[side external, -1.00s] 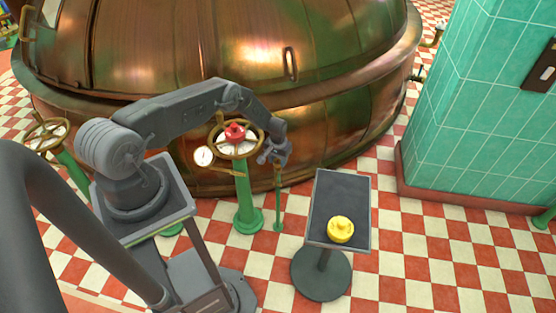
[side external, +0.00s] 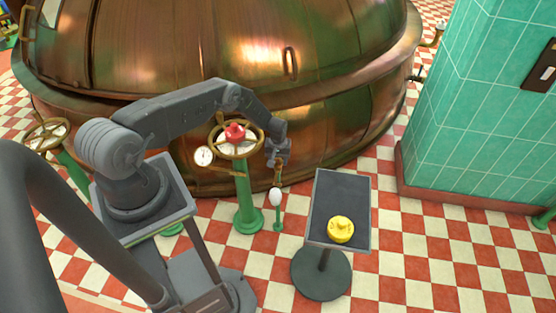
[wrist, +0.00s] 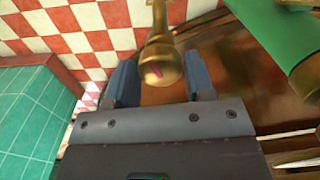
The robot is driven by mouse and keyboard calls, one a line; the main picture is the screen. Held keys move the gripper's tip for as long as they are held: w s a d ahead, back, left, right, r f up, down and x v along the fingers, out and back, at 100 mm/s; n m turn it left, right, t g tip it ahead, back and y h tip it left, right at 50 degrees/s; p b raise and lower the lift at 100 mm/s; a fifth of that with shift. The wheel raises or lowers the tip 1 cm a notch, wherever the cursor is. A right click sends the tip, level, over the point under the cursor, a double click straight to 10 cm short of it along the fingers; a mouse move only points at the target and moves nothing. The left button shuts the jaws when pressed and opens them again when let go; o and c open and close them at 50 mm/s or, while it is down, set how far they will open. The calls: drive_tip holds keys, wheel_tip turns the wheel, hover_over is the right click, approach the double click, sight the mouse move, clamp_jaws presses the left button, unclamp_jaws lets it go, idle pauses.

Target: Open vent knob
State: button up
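A small brass knob with a red mark (wrist: 158,72) sits between my two fingers in the wrist view. It tops a thin green post (side external: 278,215) that stands right of the handwheel in the side view. My gripper (side external: 278,162) points down over this post.
A brass handwheel with a red hub (side external: 235,134) stands on a green column just left of my gripper. The copper kettle (side external: 200,50) rises behind. A dark stand (side external: 340,190) bearing a yellow object (side external: 341,229) is at right. A teal tiled pillar (side external: 460,120) stands farther right.

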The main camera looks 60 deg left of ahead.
sight(278, 160)
drive_tip(key=o, duration=0.3)
drive_tip(key=shift+o, duration=0.2)
wheel_tip(278, 160, up, 14)
idle(0.5)
drive_tip(key=shift+f, duration=0.1)
